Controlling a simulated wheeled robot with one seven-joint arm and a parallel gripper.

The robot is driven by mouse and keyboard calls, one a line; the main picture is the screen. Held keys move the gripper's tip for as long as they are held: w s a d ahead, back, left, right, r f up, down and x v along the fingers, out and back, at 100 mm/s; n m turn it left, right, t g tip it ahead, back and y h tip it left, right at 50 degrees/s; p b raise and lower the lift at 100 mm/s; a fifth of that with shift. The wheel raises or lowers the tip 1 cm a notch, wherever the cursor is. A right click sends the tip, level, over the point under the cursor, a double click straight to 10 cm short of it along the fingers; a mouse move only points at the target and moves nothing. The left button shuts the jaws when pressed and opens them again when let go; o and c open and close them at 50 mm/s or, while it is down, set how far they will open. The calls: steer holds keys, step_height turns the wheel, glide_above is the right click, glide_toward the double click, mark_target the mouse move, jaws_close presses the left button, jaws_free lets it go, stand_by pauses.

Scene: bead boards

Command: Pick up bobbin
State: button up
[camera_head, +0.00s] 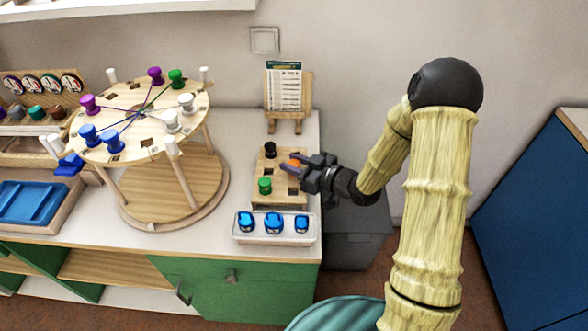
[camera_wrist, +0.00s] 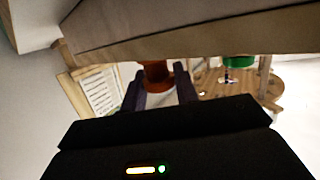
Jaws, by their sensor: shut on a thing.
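My gripper (camera_head: 293,166) is over the wooden bobbin board (camera_head: 262,165) on the cabinet top, reaching in from the right. It is shut on an orange bobbin (camera_head: 295,161). In the wrist view the orange bobbin (camera_wrist: 156,76) sits between the two dark fingers. I cannot tell whether it still touches the board. A black bobbin (camera_head: 270,150) stands at the back of the board and a green bobbin (camera_head: 265,185) at its front left. The green bobbin also shows in the wrist view (camera_wrist: 238,61). The fingers hide part of the board's right side.
A clear tray (camera_head: 274,239) with blue bobbins lies in front of the board. A card stand (camera_head: 288,92) is behind it. A round wooden stand (camera_head: 140,112) with coloured bobbins and threads rises at left. A blue tray (camera_head: 30,203) sits at far left.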

mark_target(294, 162)
step_height(294, 162, up, 10)
steer(key=shift+r+p, duration=0.1)
steer(key=shift+p, duration=0.45)
stand_by(0.6)
steer(key=s+d+f+m+t+h+p, duration=0.2)
steer(key=d+f+m+h+p, duration=0.3)
steer(key=d+f, duration=0.3)
steer(key=s+d+f+m+t+h+p, duration=0.3)
steer(key=d+f+m+t+h+p, duration=0.1)
steer(key=f, duration=0.9)
steer(key=d+m+h+p, duration=0.1)
steer(key=d+h+p, duration=0.1)
steer(key=d+h, duration=0.1)
steer(key=shift+s+d+f+m+t+h, duration=0.15)
steer(key=shift+d+f+m+t+h, duration=0.15)
steer(key=shift+d+f+m, duration=0.1)
